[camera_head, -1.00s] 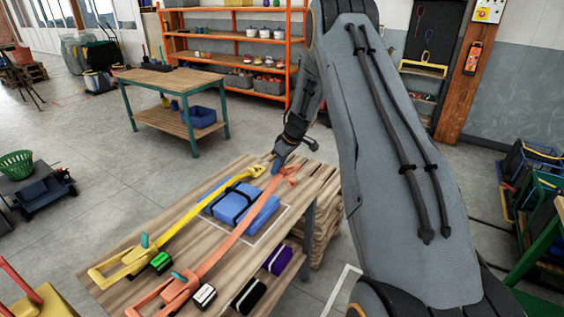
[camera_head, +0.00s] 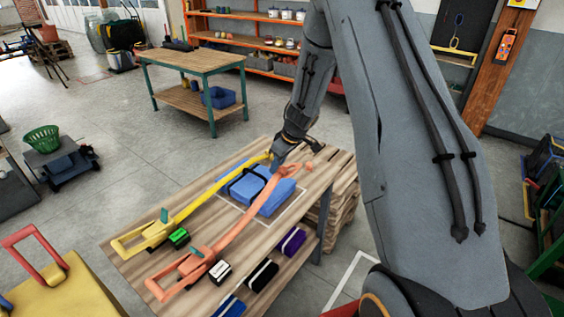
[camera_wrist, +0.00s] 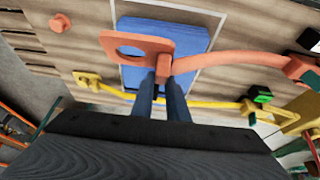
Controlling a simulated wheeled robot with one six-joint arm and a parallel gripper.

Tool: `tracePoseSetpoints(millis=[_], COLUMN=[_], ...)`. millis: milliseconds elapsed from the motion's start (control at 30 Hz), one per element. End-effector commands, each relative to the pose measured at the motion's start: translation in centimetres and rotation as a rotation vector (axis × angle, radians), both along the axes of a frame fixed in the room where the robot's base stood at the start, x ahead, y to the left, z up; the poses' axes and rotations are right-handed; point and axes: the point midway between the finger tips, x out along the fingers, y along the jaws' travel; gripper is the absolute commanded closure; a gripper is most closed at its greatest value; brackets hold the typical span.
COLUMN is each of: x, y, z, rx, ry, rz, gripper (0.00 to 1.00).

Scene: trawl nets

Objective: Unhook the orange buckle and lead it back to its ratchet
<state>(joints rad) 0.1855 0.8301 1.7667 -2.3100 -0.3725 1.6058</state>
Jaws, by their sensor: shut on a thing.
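The orange buckle (camera_wrist: 125,43) is a flat plate with an oval opening, on the end of an orange strap (camera_wrist: 230,58). My gripper (camera_wrist: 164,80) is shut on its small block. The buckle is above the blue bundle (camera_wrist: 187,31) and apart from the round orange peg (camera_wrist: 60,22). In the head view my gripper (camera_head: 282,162) is at the strap's far end, where the buckle (camera_head: 292,170) is partly hidden. The orange strap runs to the orange ratchet (camera_head: 197,262) on the table's near side.
A yellow strap (camera_head: 215,188) with its own ratchet (camera_head: 155,233) lies to the left on the wooden table (camera_head: 130,262). Its yellow buckle (camera_wrist: 90,80) is near a yellow peg. Coloured rolls (camera_head: 290,241) sit on the right, below the tabletop. Open floor lies left of the table.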

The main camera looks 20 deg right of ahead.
Motion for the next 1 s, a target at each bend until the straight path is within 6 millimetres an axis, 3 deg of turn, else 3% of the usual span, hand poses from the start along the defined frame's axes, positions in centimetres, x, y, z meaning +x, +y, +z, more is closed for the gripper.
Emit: tracePoseSetpoints(millis=[1000], x=[-6.7], y=[10.0], z=[0.0], rx=[0.000], ry=[0.000], rz=[0.002], gripper=[1.00])
